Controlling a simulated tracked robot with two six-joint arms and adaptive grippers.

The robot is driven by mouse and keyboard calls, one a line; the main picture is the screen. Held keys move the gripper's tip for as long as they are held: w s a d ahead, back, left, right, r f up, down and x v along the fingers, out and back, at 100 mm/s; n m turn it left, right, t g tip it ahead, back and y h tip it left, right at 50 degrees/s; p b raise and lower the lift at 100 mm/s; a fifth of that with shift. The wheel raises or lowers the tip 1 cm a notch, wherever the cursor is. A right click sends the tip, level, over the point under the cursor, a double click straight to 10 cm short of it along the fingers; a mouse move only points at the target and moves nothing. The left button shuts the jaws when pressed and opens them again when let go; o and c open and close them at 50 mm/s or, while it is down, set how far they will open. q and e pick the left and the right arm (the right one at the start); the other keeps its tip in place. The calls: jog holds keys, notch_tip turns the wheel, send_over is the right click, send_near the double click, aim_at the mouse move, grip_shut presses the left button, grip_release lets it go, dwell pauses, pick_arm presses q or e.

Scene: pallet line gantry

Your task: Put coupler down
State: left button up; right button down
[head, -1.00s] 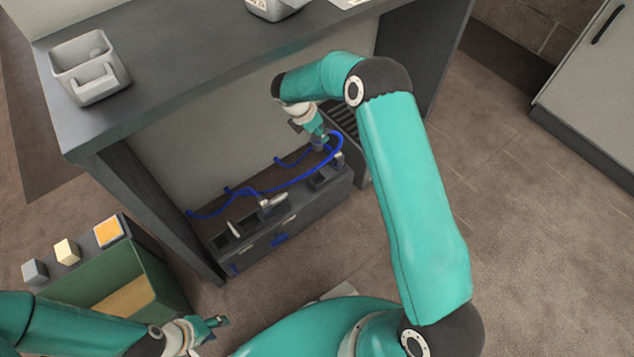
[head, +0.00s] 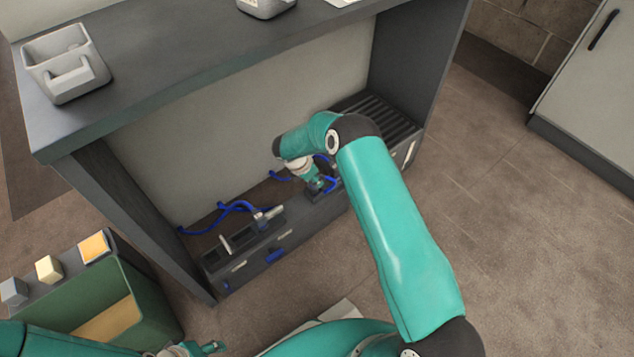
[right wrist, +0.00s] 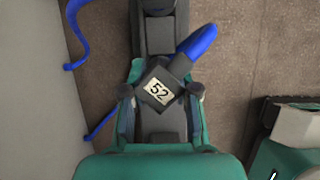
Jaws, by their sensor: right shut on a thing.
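The coupler (right wrist: 160,86) is a dark block with a white label reading 52 and a blue hose at its upper right end. In the right wrist view my right gripper (right wrist: 162,98) is shut on it, a finger on each side. In the head view my right gripper (head: 318,184) is low, at the right part of the dark floor unit (head: 247,262) under the bench. The coupler is mostly hidden there, and I cannot tell whether it touches the unit. My left gripper (head: 208,348) is cut off at the bottom edge; its opening is unclear.
The bench top (head: 190,70) overhangs the unit and carries a grey bin (head: 65,62). Blue hoses (head: 232,206) run behind the unit. A slatted dark box (head: 380,118) stands to its right. A green cabinet (head: 140,290) is at left. The floor at right is clear.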

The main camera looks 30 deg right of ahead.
jog(key=shift+f, duration=1.2)
jog(key=shift+f+b, duration=0.15)
jog(key=shift+b, duration=0.2)
jog(key=c, duration=0.9)
grip_release()
jog(key=shift+o, duration=0.2)
